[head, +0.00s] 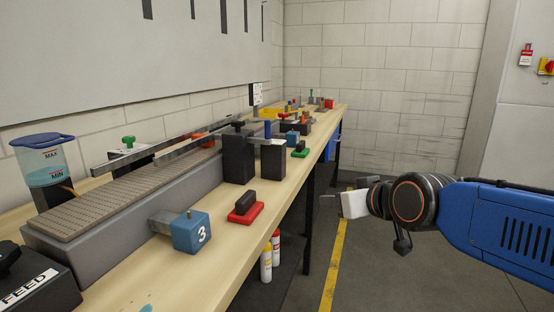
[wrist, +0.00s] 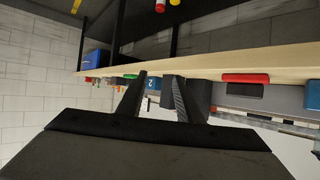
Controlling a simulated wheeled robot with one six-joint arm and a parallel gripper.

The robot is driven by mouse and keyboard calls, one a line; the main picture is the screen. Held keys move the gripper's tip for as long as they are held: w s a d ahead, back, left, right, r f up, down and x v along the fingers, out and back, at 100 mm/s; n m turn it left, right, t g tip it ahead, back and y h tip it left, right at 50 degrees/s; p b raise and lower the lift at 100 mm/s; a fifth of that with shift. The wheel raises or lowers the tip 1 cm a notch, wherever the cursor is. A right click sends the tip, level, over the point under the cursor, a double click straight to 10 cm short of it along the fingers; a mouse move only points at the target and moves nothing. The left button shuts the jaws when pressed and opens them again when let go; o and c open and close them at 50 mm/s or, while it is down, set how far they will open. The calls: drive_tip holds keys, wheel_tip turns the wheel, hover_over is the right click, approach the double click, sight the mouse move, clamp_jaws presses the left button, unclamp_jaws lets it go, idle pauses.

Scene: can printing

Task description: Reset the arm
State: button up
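My blue and black arm (head: 490,220) reaches in from the right edge of the head view. My gripper (head: 328,203) points left and hangs over the floor, apart from the workbench. In the wrist view the two dark fingers of my gripper (wrist: 160,82) stand apart with an empty gap between them. The bench and its parts show beyond the fingers, and the wrist picture appears upside down.
The wooden workbench (head: 142,268) runs along the left wall. It carries a grey conveyor (head: 85,265), a blue block marked 3 (head: 192,232) and a red-based black part (head: 245,208). Spray cans (head: 266,263) stand below. The floor right of the yellow line (head: 337,265) is clear.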

drive_tip(key=s+d+f+m+g+h, duration=0.2)
drive_tip(key=s+d+f+g, duration=0.1)
drive_tip(key=s+d+f, duration=0.4)
drive_tip(key=s+d+f+m+g+h, duration=0.1)
drive_tip(key=s+d+f+g+h, duration=0.1)
drive_tip(key=s+d+f+g, duration=0.2)
drive_tip(key=s+d+f, duration=0.3)
drive_tip(key=s+f, duration=0.3)
drive_tip(key=s, duration=0.3)
drive_tip(key=shift+s+d+m, duration=0.2)
drive_tip(key=shift+s+m, duration=0.05)
drive_tip(key=shift+m, duration=0.15)
idle(1.1)
